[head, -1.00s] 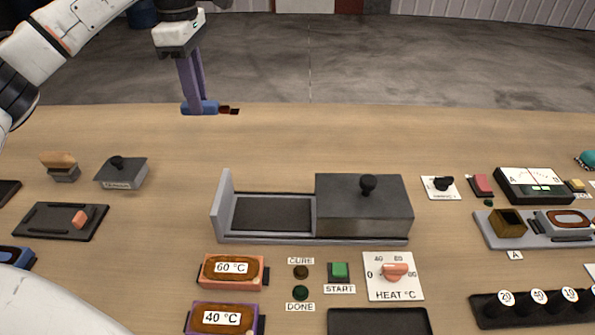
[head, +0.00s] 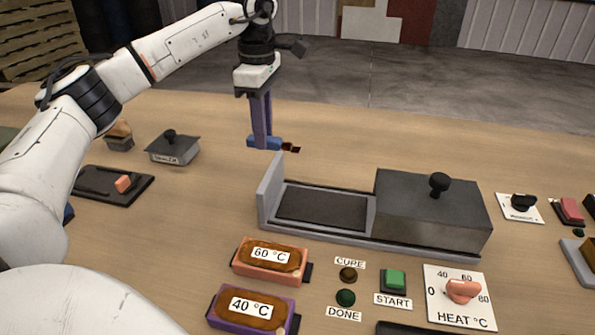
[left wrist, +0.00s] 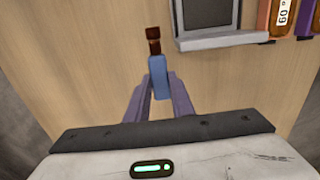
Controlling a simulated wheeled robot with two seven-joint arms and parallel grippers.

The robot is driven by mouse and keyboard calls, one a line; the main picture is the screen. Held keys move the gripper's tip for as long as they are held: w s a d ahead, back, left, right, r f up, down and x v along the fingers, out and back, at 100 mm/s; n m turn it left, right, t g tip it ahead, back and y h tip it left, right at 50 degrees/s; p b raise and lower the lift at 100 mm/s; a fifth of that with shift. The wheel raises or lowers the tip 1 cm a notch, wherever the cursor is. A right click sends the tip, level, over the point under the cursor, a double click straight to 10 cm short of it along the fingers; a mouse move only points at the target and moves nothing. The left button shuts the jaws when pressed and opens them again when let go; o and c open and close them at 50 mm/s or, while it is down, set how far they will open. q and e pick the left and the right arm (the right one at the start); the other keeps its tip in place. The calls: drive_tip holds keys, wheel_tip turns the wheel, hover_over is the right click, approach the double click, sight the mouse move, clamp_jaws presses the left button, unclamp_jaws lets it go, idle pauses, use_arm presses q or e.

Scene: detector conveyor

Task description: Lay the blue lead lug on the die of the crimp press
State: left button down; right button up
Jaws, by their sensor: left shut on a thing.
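My left gripper (head: 262,140) has purple fingers and is shut on the blue lead lug (head: 257,142). The lug has a blue body and a dark copper-brown end pointing right in the head view. It is held at the back of the bench, behind the grey sliding-cover unit. In the left wrist view the blue lug (left wrist: 159,82) sticks out between the fingertips (left wrist: 160,97), brown end away from me. I cannot tell which thing is the crimp press; no label for it can be read. My right gripper is not in view.
The grey unit (head: 262,212) has an open bed and a dark knobbed cover (head: 430,208). A grey knobbed block (head: 173,150) labelled sealer and a black plate (head: 90,187) with an orange piece are at left. Bench between block and lug is clear.

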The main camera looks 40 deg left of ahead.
use_arm(q)
wheel_tip(320, 180, down, 7)
drive_tip(key=shift+r, duration=0.1)
idle(0.4)
drive_tip(key=shift+f, duration=0.2)
drive_tip(key=c, duration=1.5)
unclamp_jaws()
drive_tip(key=shift+c, duration=0.2)
drive_tip(key=shift+r, duration=0.1)
